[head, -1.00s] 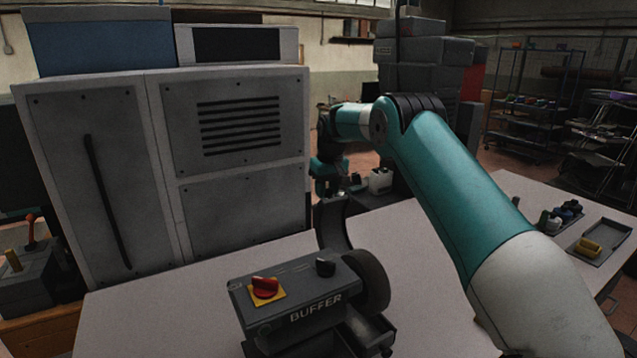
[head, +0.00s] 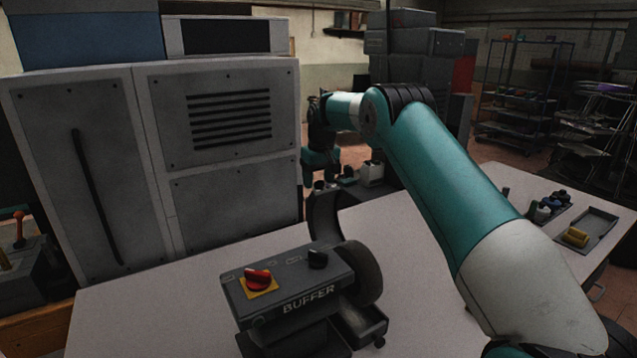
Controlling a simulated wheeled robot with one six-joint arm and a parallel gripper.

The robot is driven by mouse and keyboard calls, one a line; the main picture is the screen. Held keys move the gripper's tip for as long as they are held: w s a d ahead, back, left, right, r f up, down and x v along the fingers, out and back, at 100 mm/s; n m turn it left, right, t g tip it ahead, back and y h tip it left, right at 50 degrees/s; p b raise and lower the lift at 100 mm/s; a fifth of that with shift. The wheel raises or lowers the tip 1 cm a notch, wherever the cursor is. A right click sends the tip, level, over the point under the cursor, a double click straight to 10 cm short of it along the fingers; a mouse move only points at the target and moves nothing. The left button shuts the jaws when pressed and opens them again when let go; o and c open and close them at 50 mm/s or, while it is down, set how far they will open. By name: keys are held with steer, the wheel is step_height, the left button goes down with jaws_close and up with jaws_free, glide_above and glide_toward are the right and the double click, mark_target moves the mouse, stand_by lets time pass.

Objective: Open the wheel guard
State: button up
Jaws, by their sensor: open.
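The buffer (head: 290,290) is a dark grey bench machine with a red switch knob on a yellow plate, a black knob and a dark wheel (head: 363,272) at its right end. The wheel guard (head: 323,217) is a dark curved plate standing upright behind the wheel, swung up away from it, so the wheel's upper part is bare. My gripper (head: 326,186) is small in view, at the guard's upper end, with its jaws open. I cannot tell whether it touches the guard.
The light bench top (head: 150,318) is clear left of the buffer. A tall grey cabinet (head: 225,195) stands behind it on the left. My arm crosses the right side.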

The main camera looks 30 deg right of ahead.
step_height(320, 180, up, 11)
steer(key=s+b, duration=0.1)
steer(key=shift+s, duration=0.25)
stand_by(0.3)
steer(key=s+a+f+n+y+b, duration=0.1)
steer(key=s+a+f+n+b, duration=0.15)
steer(key=s+a+b, duration=0.45)
steer(key=s+a+f+n+y+b, duration=0.1)
steer(key=s+a+f+b, duration=0.25)
steer(key=s+a, duration=0.7)
steer(key=s+a+f+n+b, duration=0.1)
steer(key=s+a+f+b, duration=0.1)
steer(key=s, duration=0.7)
steer(key=s+a+f+n+g+y+b, duration=0.1)
steer(key=s+a+f+b, duration=0.1)
steer(key=s+a+f, duration=0.2)
steer(key=s+a+f+n+y+b, duration=0.1)
steer(key=s+a+f+b, duration=0.2)
steer(key=s+f, duration=0.5)
steer(key=s+a, duration=0.1)
steer(key=s, duration=0.5)
steer(key=shift+f+g, duration=0.2)
steer(key=shift+g, duration=0.1)
steer(key=shift+n, duration=0.25)
